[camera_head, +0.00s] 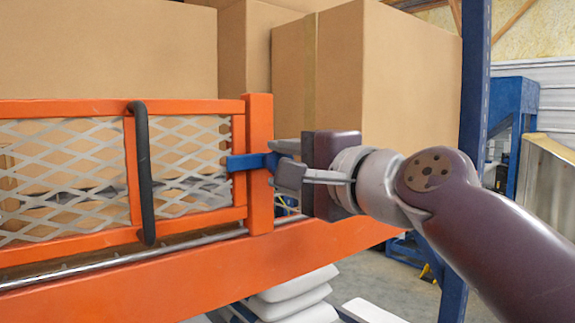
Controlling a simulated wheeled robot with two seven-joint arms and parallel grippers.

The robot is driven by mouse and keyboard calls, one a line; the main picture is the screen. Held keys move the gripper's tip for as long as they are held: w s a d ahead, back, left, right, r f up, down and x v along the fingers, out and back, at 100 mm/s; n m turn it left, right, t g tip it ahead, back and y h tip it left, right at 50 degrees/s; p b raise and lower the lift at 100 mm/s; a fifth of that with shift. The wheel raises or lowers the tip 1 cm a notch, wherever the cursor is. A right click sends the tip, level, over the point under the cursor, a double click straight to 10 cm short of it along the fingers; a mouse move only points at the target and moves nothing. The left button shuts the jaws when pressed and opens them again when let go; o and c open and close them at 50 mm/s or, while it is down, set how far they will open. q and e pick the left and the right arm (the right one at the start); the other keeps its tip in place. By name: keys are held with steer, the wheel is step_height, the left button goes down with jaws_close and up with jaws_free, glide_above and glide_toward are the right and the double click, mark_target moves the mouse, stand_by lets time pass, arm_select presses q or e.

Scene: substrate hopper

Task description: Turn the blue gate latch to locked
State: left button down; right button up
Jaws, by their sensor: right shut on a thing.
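The blue gate latch (243,162) is at the right end of the orange gate (185,106), in front of the orange post (260,204). The latch bar lies about level, its left end reaching over the mesh side of the gate. My right gripper (284,162) comes in from the right and is shut on the right end of the latch. The fingers hide part of that end. A black handle (145,175) stands upright on the gate to the left. My left gripper is not in view.
Large cardboard boxes (405,80) stand close behind the gate and the gripper. An orange beam (150,270) and a metal rail (60,272) run below the gate. A blue upright (474,75) stands to the right. White sacks (300,285) lie stacked below.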

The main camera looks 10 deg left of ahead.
steer(key=o, duration=1)
steer(key=shift+a, duration=0.1)
steer(key=b+v, duration=0.5)
steer(key=v, duration=0.7)
steer(key=shift+s+d+b, duration=0.2)
steer(key=shift+d+b, duration=0.05)
steer(key=shift+b, duration=0.05)
